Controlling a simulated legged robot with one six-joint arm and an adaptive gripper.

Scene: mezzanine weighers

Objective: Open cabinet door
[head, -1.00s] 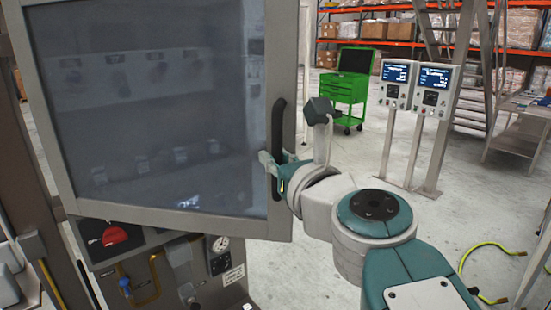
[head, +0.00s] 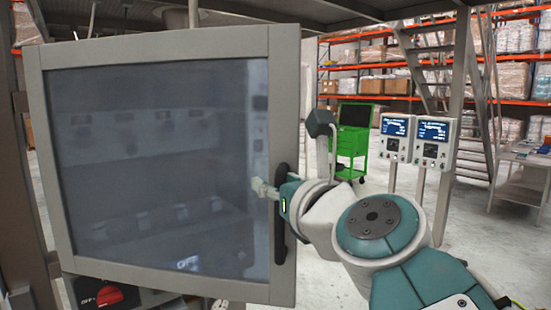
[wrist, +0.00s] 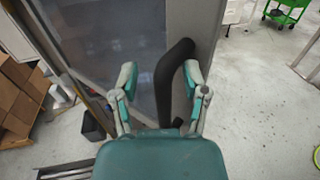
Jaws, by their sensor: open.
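The cabinet door (head: 168,283) is a grey frame around a dark, see-through pane, filling the left half of the head view. Dim shapes of knobs and panels show in the pane. I cannot tell how far the door stands from the cabinet. Its black upright handle (head: 280,222) is near the right edge, and also shows in the wrist view (wrist: 167,85). My gripper (head: 268,189) is at the handle's middle. In the wrist view my open gripper (wrist: 160,82) has a finger on each side of the handle, with gaps visible.
A red switch (head: 109,296) shows below the door at lower left. A green tool cart (head: 353,140) and two weigher displays (head: 415,138) stand behind my arm, with stairs and a worktable (head: 523,180) at right. Cardboard boxes (wrist: 24,95) lie left in the wrist view.

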